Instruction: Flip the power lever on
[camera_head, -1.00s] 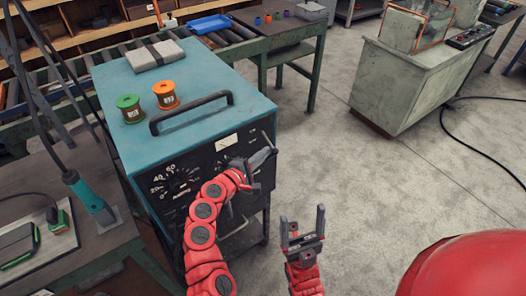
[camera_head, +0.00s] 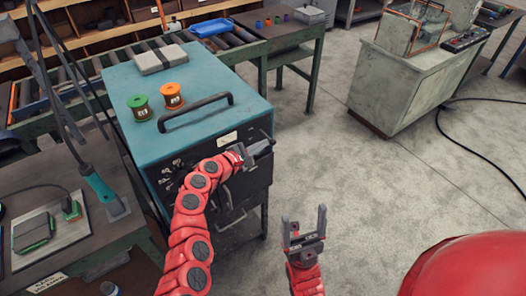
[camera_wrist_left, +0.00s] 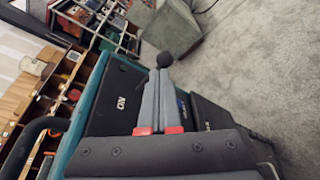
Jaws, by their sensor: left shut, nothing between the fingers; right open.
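The teal power box (camera_head: 193,78) has a dark front panel, partly hidden by my left arm. My left gripper (camera_head: 264,147) is shut and empty at the panel's right side. A thin dark lever (camera_head: 267,135) shows beside its fingertips. In the left wrist view, a black ball knob (camera_wrist_left: 165,59) appears just beyond the tips of the shut fingers (camera_wrist_left: 160,80); whether they touch it I cannot tell. An "ON" label (camera_wrist_left: 122,103) is on the dark panel left of the fingers. My right gripper (camera_head: 304,232) is open and empty, over the floor right of the box.
A green spool (camera_head: 140,108), an orange spool (camera_head: 172,96), a grey block (camera_head: 159,59) and a black handle (camera_head: 195,112) are on the box top. A workbench (camera_head: 75,200) stands at left. A pale cabinet (camera_head: 400,85) stands at back right, with open floor between.

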